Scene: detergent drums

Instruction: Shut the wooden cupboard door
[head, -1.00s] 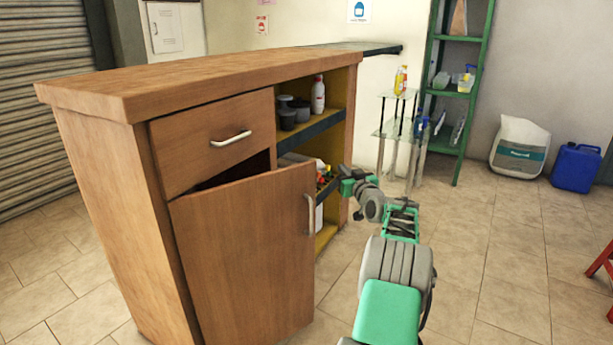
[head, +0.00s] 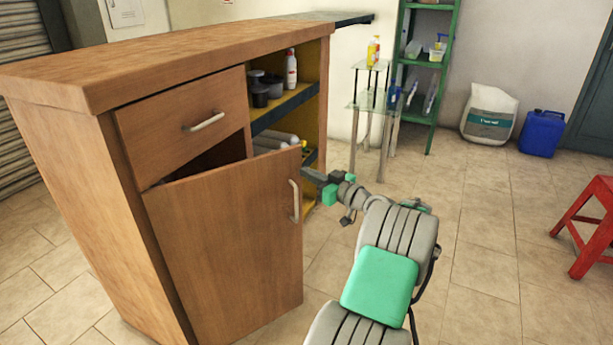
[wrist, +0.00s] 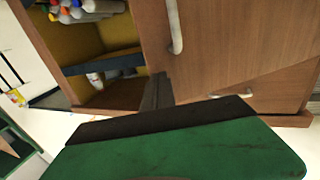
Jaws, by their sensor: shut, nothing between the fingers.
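The wooden cupboard door (head: 228,255) stands ajar, with a dark gap along its top edge and a pale upright handle (head: 295,201) near its free right edge. My gripper (head: 309,177) is shut and empty, beside that free edge just above handle height. I cannot tell whether it touches the door, and its tip may be partly hidden. In the wrist view my gripper (wrist: 157,92) points at the cupboard. The door (wrist: 218,40) and its handle (wrist: 175,28) lie just past the fingers there, with the open shelves on the left.
A closed drawer (head: 182,120) sits above the door under the wooden top (head: 170,60). Open shelves (head: 285,105) hold bottles and tubs. A glass stand (head: 368,105), a green rack (head: 428,60) and a red stool (head: 590,225) stand apart.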

